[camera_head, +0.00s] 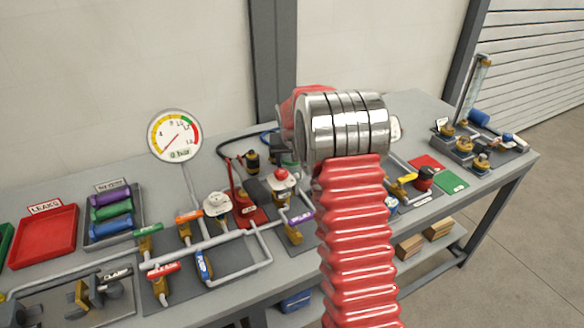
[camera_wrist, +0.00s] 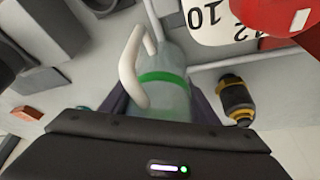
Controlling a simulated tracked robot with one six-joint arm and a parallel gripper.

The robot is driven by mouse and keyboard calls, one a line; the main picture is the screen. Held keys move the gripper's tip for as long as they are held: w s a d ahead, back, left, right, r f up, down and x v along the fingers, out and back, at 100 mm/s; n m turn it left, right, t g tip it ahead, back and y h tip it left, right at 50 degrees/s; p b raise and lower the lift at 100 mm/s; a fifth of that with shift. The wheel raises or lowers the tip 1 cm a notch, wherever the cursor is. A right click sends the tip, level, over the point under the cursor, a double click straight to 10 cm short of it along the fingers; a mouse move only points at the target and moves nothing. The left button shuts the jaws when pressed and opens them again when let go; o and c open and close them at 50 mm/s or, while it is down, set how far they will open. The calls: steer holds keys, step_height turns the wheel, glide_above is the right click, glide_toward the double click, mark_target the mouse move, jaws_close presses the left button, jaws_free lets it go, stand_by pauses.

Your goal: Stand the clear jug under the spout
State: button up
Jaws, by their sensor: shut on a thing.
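In the wrist view the clear jug (camera_wrist: 172,65) has a green band around it and a pale handle (camera_wrist: 132,68) on its left side. My gripper (camera_wrist: 162,106) is shut on the jug, with a dark finger on either side of it. The jug and my gripper are hidden behind my own red and silver arm in the head view. I cannot clearly make out the spout in either view, nor tell whether the jug touches a surface.
A bench (camera_head: 105,172) carries a pressure gauge (camera_head: 174,136), grey pipes with coloured valve handles and a red tray (camera_head: 43,236). In the wrist view a yellow and black fitting (camera_wrist: 236,100) and a numbered white plate (camera_wrist: 207,20) are close to the jug's right.

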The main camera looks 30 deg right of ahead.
steer(key=shift+f, duration=1)
steer(key=o, duration=1)
steer(key=shift+f, duration=0.1)
steer(key=shift+o, duration=0.2)
steer(key=v, duration=1.2)
